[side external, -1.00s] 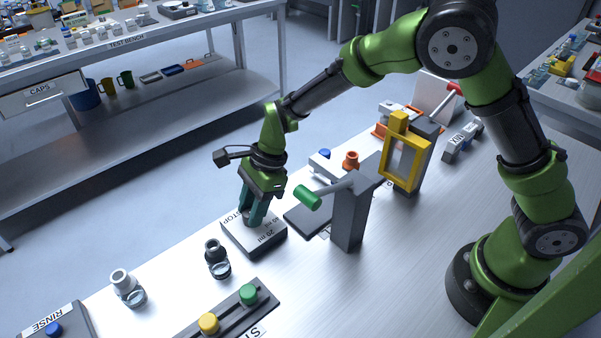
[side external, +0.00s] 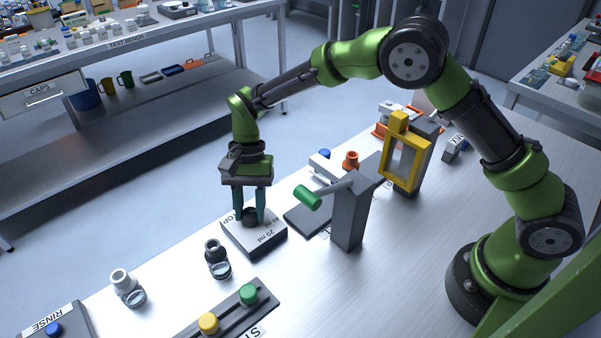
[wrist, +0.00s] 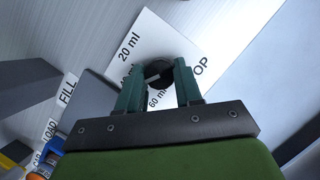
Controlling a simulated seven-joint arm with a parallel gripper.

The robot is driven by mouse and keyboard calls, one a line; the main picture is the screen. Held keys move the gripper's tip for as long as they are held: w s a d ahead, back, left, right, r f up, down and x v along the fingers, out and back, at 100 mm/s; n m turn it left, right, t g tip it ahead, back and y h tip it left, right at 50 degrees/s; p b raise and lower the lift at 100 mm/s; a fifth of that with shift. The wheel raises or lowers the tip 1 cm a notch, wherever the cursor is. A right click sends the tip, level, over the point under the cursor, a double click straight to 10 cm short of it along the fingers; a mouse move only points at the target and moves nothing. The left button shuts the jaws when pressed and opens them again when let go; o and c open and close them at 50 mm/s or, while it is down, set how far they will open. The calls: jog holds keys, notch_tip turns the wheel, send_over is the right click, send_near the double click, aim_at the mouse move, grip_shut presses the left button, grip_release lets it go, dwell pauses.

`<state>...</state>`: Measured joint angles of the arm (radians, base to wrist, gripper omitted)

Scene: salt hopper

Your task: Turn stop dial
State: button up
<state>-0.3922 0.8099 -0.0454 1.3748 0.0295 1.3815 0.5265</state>
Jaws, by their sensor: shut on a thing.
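The stop dial is a small black round knob (side external: 250,217) on a white-topped box (side external: 266,238) marked STOP, with "20 ml" and "60 ml" labels. In the wrist view the dark knob (wrist: 157,74) carries a pale pointer mark, and the labels lie around it on the white plate (wrist: 150,40). My gripper (side external: 250,214) points straight down over the box. Its two teal fingers are shut on the knob, one on each side; they also show in the wrist view (wrist: 158,82). The fingers partly cover the labels.
A grey post with a green-ended lever (side external: 308,197) stands close to the right of the box. A yellow frame (side external: 402,163) is behind it. A slider panel with yellow and green knobs (side external: 249,293) is in front.

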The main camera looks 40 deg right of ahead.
jog(key=n+h, duration=0.1)
jog(key=n, duration=0.2)
jog(key=n+g+h, duration=0.1)
jog(key=n, duration=0.2)
jog(key=shift+w+a, duration=0.1)
jog(key=shift+a, duration=0.05)
jog(key=n+h, duration=0.2)
jog(key=n, duration=0.3)
jog(key=shift+a, duration=0.1)
jog(key=shift+n, duration=0.5)
jog(key=o, duration=1)
jog(key=shift+o, duration=0.2)
jog(key=v, duration=0.7)
jog(key=shift+a+r, duration=0.15)
jog(key=shift+r, duration=0.1)
